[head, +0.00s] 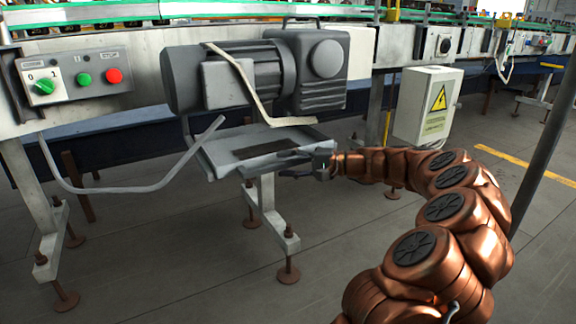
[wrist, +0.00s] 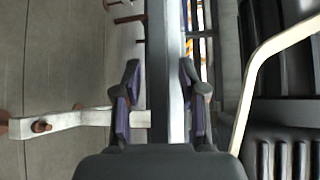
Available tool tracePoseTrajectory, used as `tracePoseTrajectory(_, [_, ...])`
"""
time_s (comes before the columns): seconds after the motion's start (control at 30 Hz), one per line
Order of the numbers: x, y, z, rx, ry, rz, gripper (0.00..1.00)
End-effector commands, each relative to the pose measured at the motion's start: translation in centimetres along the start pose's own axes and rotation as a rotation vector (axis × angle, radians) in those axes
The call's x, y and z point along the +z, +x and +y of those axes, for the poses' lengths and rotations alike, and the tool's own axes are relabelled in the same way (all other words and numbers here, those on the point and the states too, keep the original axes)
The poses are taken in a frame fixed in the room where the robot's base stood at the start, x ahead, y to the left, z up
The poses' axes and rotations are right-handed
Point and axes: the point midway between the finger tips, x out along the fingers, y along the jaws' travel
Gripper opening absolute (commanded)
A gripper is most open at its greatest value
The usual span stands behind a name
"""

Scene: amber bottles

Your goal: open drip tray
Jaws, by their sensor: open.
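The drip tray (head: 218,155) is a shallow grey metal tray with a dark patch inside, under the motor and gearbox in the head view. My gripper (head: 322,160) is at the tray's right end. In the wrist view my gripper (wrist: 160,68) is open, with one finger on each side of a long grey edge (wrist: 166,45) that looks like the tray's rim. Small gaps seem to show between the fingers and the edge, but contact is hard to judge. My gripper hides the tray's right corner in the head view.
The dark motor (head: 240,75) sits just above the tray. A grey conduit (head: 130,189) loops at its left. The control box (head: 75,80) and the white warning-sign cabinet (head: 425,105) flank it. Support legs (head: 275,215) stand below. Floor in front is clear.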

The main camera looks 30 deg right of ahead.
Motion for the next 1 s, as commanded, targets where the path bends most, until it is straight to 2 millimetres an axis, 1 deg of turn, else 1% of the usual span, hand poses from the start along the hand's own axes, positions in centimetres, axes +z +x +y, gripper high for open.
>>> tracePoseTrajectory(0.07, [0.01,-0.01,0.00,0.000,0.000,0.000,0.41])
tracePoseTrajectory(0.47, [0.02,-0.01,0.01,0.000,0.000,-0.001,0.00])
tracePoseTrajectory(1.0, [0.06,0.05,0.02,0.001,0.000,-0.002,0.00])
